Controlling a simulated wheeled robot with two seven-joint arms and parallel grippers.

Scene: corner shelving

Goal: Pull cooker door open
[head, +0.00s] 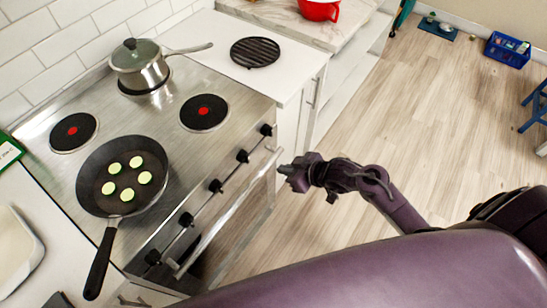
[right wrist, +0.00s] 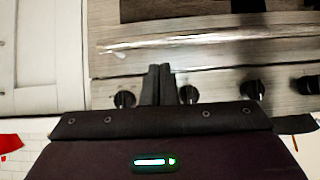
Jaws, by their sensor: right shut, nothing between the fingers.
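The cooker (head: 150,205) stands at the left of the head view, with a row of black knobs on its front. Its door handle (head: 225,217) is a long metal bar below the knobs. My right gripper (head: 284,170) is beside the right end of this handle, its fingers shut and empty. In the right wrist view the shut fingers (right wrist: 158,72) point toward the handle (right wrist: 200,38), with knobs (right wrist: 190,95) near them. The door's dark window (right wrist: 190,8) shows at the top edge there. I cannot tell whether the fingers touch the handle. My left gripper is out of view.
A frying pan (head: 97,185) with green slices and a lidded pot (head: 140,67) sit on the hob. A white cabinet (head: 298,115) adjoins the cooker. The wooden floor (head: 420,125) is clear in front, with a blue crate (head: 507,50) far off.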

